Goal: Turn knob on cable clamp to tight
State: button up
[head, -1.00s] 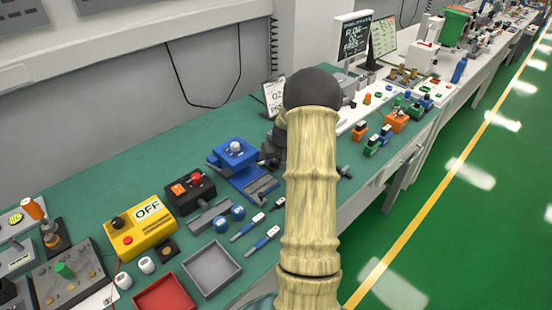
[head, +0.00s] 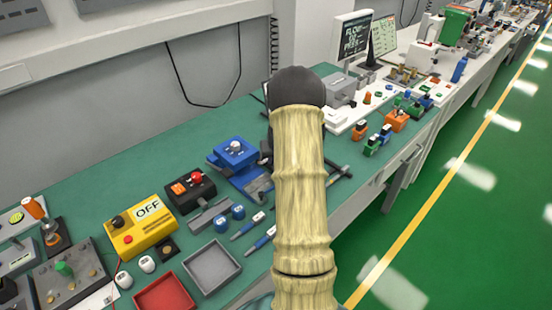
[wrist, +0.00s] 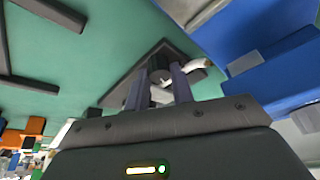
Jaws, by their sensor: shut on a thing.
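In the wrist view, my gripper (wrist: 161,92) reaches in from the bottom. Its two grey fingers stand on either side of a dark round knob (wrist: 158,67) and are shut on it. The knob belongs to the cable clamp, whose dark flat base (wrist: 118,95) lies on the green bench top. A short white piece (wrist: 197,64) sticks out to the right of the knob, and another pale bit shows between the fingers. I cannot read any mark for the knob's setting. In the head view, my arm hides the gripper and most of the clamp.
A blue fixture (head: 232,153) stands just left of my arm; blue parts also fill the wrist view's right side (wrist: 270,85). A yellow OFF box (head: 140,224), a grey tray (head: 211,268) and a red tray (head: 164,296) sit nearer. Green bench at the back left is clear.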

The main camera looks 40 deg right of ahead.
jog(key=shift+m, duration=0.6)
jog(key=o, duration=1)
jog(key=v, duration=0.8)
jog(key=b+v, duration=0.1)
jog(key=v, duration=0.8)
jog(key=shift+w+a+r, duration=0.15)
jog(key=shift+a+r, duration=0.05)
jog(key=shift+a, duration=0.05)
